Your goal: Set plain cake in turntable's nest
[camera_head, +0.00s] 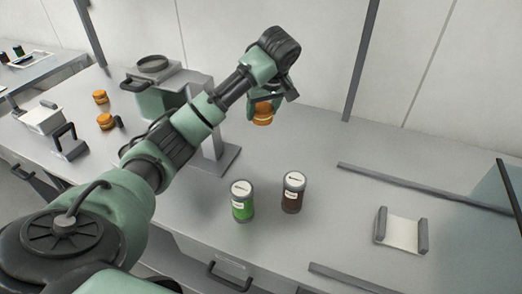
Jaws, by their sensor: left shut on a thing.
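My left gripper (268,98) is shut on a round orange-brown cake with a pale middle band (262,114), held above the bench behind the two jars. I cannot tell if this cake is plain. Two similar cakes sit on the bench at the left, one farther back (100,97) and one nearer (106,121). A green-grey machine with a dark round ring on top (152,64) stands at the back left, partly hidden by my left arm. I cannot tell for sure whether this ring is the turntable's nest. My right gripper is out of view.
A green jar (242,203) and a dark brown jar (292,193) stand upright mid-bench. A white plate with grey side bars (401,234) lies at the right, near low grey rails and a clear panel (495,205).

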